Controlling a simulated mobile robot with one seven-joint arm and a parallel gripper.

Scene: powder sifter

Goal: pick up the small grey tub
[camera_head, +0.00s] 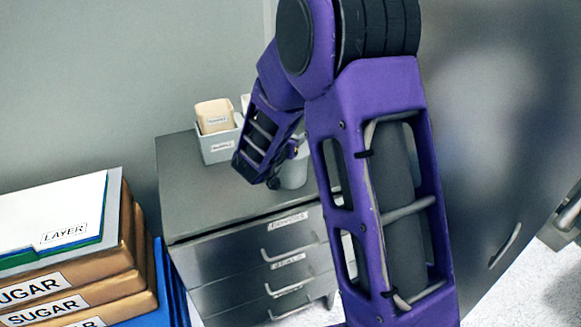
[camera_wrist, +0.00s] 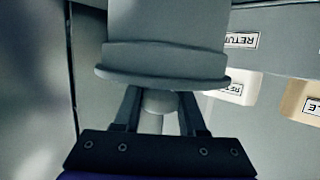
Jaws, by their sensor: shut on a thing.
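The small grey tub (camera_head: 294,172) stands on the right part of the grey cabinet top (camera_head: 185,190) in the head view, partly hidden by my arm. In the wrist view the tub (camera_wrist: 167,60) fills the upper middle, with a wide rim toward me and a round pale knob (camera_wrist: 160,102) at that end. My gripper (camera_wrist: 160,106) has one finger on each side of the knob and is shut on it. In the head view my gripper (camera_head: 287,152) is at the tub's top, with its fingertips mostly hidden. I cannot tell whether the tub touches the cabinet top.
A light grey labelled bin (camera_head: 220,147) with a cream labelled box (camera_head: 214,116) stands left of the tub, near the wall. The cabinet front has several drawers with handles (camera_head: 290,287). Stacked sugar boxes (camera_head: 75,281) stand at lower left. The cabinet's front left top is clear.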

